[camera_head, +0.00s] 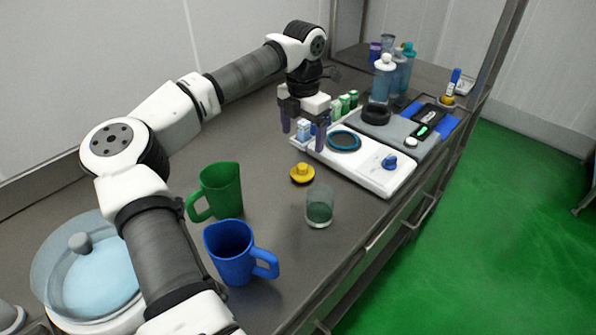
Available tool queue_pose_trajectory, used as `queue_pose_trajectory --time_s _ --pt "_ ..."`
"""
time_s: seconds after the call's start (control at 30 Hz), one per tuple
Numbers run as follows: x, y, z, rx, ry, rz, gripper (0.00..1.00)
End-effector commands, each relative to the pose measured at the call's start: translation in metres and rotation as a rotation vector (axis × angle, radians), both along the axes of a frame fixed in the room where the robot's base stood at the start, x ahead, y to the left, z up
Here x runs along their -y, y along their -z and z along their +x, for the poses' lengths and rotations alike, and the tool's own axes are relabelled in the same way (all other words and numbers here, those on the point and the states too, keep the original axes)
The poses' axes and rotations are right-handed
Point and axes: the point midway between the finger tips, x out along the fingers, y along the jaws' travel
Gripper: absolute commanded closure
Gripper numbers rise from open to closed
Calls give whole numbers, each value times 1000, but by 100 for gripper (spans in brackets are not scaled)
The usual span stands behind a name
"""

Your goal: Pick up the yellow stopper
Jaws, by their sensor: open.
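The yellow stopper (303,174) sits on the grey table, with a darker rim under its knob. It stands between the green jug and the white scale-like device. My gripper (305,134) points down above and behind the stopper, near the back left corner of the white device. Its fingers are apart. A small white and blue item (303,128) shows between or behind the fingers; I cannot tell which. The stopper is apart from the gripper and fully in view.
A glass (319,207) stands just in front of the stopper. A green jug (221,188) and a blue jug (232,252) stand to the left. The white device (376,178) with a blue ring (344,141) lies to the right. Small green-white items (345,103) and bottles (384,78) stand behind.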

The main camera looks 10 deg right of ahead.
Motion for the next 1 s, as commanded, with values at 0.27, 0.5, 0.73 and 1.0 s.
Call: queue_pose_trajectory --time_s 0.27,0.5,0.73,1.0 --pt "1 50 0 -3 0 -3 16" --pt "1 67 1 -3 1 -3 16" --pt "1 100 5 -4 2 -5 16" --pt "1 115 5 0 2 -4 16"
